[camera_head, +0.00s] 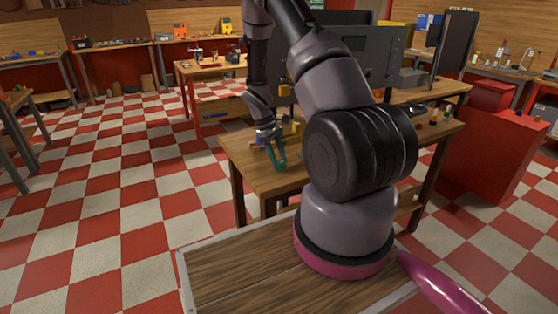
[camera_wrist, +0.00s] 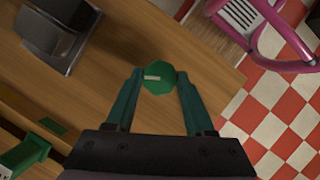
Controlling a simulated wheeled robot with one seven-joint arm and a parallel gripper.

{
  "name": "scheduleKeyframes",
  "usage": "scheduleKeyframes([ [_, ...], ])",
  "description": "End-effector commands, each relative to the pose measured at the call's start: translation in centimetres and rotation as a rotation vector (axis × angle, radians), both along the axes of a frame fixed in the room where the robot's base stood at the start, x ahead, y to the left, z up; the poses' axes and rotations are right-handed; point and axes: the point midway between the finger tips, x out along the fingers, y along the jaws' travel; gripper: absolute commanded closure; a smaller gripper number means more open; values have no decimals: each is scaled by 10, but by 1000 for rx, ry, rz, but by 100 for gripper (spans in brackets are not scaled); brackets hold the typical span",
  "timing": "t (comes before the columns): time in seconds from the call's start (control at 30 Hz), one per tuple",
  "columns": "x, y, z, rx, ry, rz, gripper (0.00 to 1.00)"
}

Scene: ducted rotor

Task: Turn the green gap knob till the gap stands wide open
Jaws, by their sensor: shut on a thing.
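The green gap knob (camera_wrist: 158,78) shows in the wrist view as a round green top with a pale bar mark lying roughly level across it. My gripper (camera_wrist: 155,82) has its two teal fingers shut on the knob, one on each side. In the head view my gripper (camera_head: 280,163) reaches down at the near left part of the wooden table (camera_head: 252,178). The knob cannot be made out there. The gap itself cannot be identified in either view.
A dark grey device (camera_wrist: 58,32) stands at the upper left in the wrist view. A green part (camera_wrist: 24,155) is at the lower left. A pink tubular frame (camera_wrist: 268,45) is at the upper right. Red cabinets (camera_head: 490,145) stand right of the table. Checkered floor lies open at left.

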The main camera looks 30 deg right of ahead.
Motion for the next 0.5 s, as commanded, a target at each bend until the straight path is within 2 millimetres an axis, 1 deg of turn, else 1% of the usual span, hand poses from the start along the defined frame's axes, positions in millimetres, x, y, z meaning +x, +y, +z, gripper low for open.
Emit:
scheduleKeyframes([
  [0.5,2,-4,1,0,-2,-482,100],
])
